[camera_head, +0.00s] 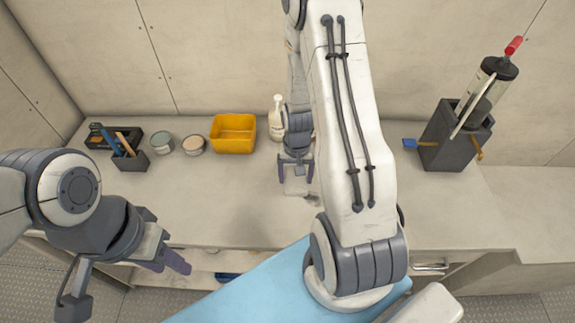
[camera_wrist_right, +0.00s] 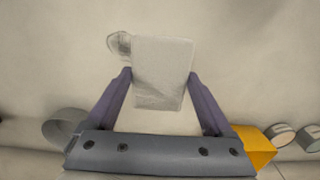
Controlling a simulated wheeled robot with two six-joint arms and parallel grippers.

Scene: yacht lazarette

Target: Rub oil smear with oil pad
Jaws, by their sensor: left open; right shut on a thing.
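My right gripper (camera_head: 296,180) is shut on a pale grey-white oil pad (camera_wrist_right: 163,72), seen between its two purple fingers in the right wrist view (camera_wrist_right: 160,80). The pad is low over the counter; whether it touches the surface is hard to tell. A small grey oil smear (camera_wrist_right: 119,43) shows beside the pad's edge, partly covered by it. In the head view the smear (camera_head: 312,199) lies just right of and in front of the pad, near my arm. My left gripper (camera_head: 168,260) is open and empty in front of the counter's front edge, at the left.
On the counter (camera_head: 220,205) at the back stand a yellow bin (camera_head: 233,147), a white bottle (camera_head: 276,120), two round tins (camera_head: 193,145), and a dark holder with tools (camera_head: 130,158). A dark box with a syringe-like pump (camera_head: 455,135) stands at the right. The counter's middle left is clear.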

